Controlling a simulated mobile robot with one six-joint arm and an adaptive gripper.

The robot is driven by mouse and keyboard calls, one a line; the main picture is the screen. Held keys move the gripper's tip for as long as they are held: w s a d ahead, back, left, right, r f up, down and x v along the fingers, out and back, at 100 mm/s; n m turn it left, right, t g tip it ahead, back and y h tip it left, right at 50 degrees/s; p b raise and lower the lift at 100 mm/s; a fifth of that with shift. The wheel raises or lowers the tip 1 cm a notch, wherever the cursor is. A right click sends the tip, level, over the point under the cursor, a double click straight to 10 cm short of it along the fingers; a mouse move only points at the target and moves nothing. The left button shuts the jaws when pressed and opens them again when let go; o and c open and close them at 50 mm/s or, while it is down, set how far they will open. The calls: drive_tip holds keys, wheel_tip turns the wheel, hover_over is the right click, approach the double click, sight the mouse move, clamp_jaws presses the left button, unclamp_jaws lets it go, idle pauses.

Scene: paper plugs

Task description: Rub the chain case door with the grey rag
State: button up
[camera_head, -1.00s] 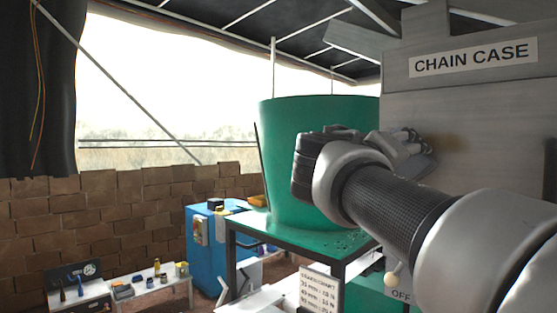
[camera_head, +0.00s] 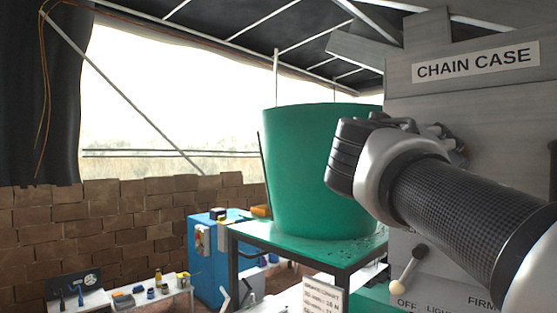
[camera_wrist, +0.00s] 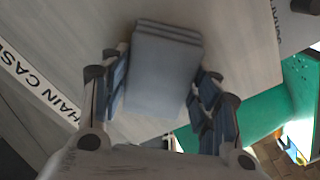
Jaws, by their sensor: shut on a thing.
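The chain case (camera_head: 480,85) is a grey metal cabinet at the right of the head view, with a white CHAIN CASE label (camera_head: 475,62). Its grey door face (camera_wrist: 235,50) fills much of the wrist view. The grey rag (camera_wrist: 165,75), a folded blue-grey pad, sits between the fingers of my gripper (camera_wrist: 160,80), which is shut on it. The rag is in front of the door face; I cannot tell whether it touches. In the head view my wrist hides the rag and part of the door.
A large green tub (camera_head: 310,170) stands on a green table (camera_head: 340,252) left of the case. A lever (camera_head: 410,275) with an OFF label is below my arm. A blue cabinet (camera_head: 208,260) and a white bench (camera_head: 150,300) with small items are further left.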

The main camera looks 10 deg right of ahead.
drive_tip(key=s+d+b, duration=0.2)
drive_tip(key=s+d, duration=0.2)
drive_tip(key=s, duration=0.2)
drive_tip(key=shift+d+b, duration=0.3)
drive_tip(key=shift+d, duration=0.05)
drive_tip(key=shift+w, duration=0.1)
drive_tip(key=w+a, duration=0.7)
drive_tip(key=w, duration=0.2)
drive_tip(key=shift+w+a, duration=0.2)
drive_tip(key=shift+a, duration=0.05)
idle(1.0)
drive_tip(key=b+v, duration=0.2)
drive_tip(key=v, duration=0.4)
idle(0.4)
drive_tip(key=shift+s, duration=0.1)
